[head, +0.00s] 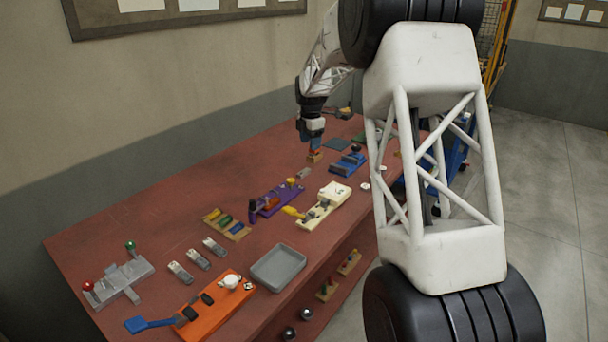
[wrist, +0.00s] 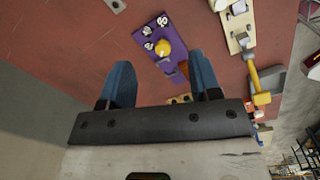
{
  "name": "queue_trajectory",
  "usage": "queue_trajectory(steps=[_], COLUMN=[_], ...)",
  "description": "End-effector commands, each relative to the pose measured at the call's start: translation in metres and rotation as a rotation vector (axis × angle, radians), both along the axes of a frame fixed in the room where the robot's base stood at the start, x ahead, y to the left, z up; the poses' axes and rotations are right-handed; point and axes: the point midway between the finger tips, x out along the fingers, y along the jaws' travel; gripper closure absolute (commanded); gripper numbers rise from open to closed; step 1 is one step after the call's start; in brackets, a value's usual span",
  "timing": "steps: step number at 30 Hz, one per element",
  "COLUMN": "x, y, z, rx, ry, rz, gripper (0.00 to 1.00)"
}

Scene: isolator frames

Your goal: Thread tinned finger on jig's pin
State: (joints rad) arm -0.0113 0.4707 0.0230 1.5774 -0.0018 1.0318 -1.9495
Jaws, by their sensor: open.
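My gripper (head: 314,143) is over the far part of the red-brown bench in the head view. In the wrist view its two blue fingers stand wide apart with nothing between them (wrist: 160,66). I cannot tell for sure which piece is the tinned finger. Several small grey metal pieces (head: 198,259) lie in a row at the near left, and another grey piece (head: 303,173) lies near my gripper. A grey piece also shows at the wrist view's top edge (wrist: 116,5). The jig may be the grey fixture (head: 120,281) with red and green knobs; its pin is not clear.
A purple frame (head: 270,203), a cream frame (head: 324,207), a blue frame (head: 347,165) and an orange frame (head: 216,309) sit on the bench (head: 150,225). A grey tray (head: 278,267) lies near the front edge.

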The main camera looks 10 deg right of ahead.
Motion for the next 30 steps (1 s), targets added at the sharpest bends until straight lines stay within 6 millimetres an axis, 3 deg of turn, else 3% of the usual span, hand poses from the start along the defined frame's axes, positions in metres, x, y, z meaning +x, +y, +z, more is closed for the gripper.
queue_trajectory(steps=[9, 15, 21, 30], x=[0.061, 0.089, 0.102, 0.103], y=[0.003, 0.005, 0.005, 0.005], z=[-0.056, -0.085, -0.099, -0.101], rx=[-0.005, -0.006, -0.007, -0.006], ry=[0.023, 0.033, 0.037, 0.039], rz=[0.219, 0.333, 0.389, 0.396], gripper=[0.43, 0.43, 0.43, 0.43])
